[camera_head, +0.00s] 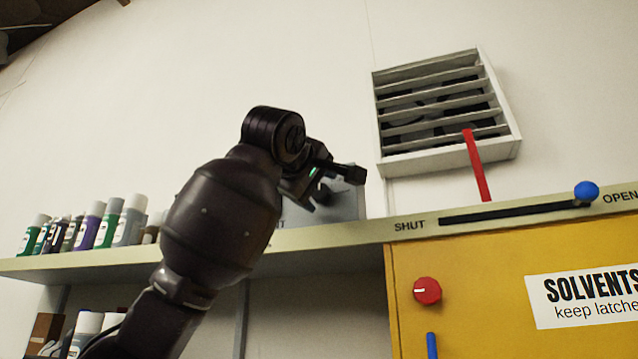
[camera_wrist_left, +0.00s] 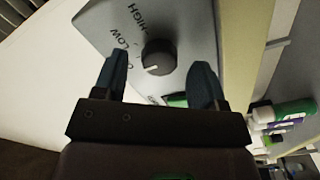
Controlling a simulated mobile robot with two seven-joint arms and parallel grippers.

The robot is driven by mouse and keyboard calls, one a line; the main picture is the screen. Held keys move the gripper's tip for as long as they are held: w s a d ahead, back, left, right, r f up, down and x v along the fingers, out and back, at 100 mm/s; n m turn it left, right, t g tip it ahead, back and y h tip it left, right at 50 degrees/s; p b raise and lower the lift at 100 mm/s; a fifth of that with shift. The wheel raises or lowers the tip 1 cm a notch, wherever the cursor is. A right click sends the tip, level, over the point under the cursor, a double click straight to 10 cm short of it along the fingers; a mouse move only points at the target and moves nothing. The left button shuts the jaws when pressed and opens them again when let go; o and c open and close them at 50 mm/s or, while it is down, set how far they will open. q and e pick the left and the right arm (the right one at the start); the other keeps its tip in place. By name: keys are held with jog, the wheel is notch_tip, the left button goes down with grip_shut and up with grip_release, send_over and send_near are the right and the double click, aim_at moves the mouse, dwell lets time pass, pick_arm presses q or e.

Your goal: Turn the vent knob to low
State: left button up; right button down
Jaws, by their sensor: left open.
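The vent knob (camera_wrist_left: 159,57) is a round dark knob with a white pointer mark, on a grey panel (camera_wrist_left: 190,20) in the left wrist view. The panel reads HIGH, LOW and a partly hidden label starting with O. The white mark points down-left, closer to the O label than to LOW. My left gripper (camera_wrist_left: 160,60) is open, with one finger on each side of the knob in that picture; I cannot tell whether they touch it. In the head view my left gripper (camera_head: 338,184) is in front of the grey panel (camera_head: 345,207), hiding the knob. My right gripper is not in view.
A blue-knobbed slider (camera_head: 586,191) sits at OPEN. A yellow cabinet (camera_head: 480,270) has a red knob (camera_head: 427,291). Bottles (camera_head: 108,222) line the shelf's left.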

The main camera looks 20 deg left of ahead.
pick_arm(q)
jog(key=shift+w, duration=0.9)
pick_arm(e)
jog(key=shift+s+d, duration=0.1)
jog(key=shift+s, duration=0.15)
pick_arm(q)
jog(key=c, duration=0.9)
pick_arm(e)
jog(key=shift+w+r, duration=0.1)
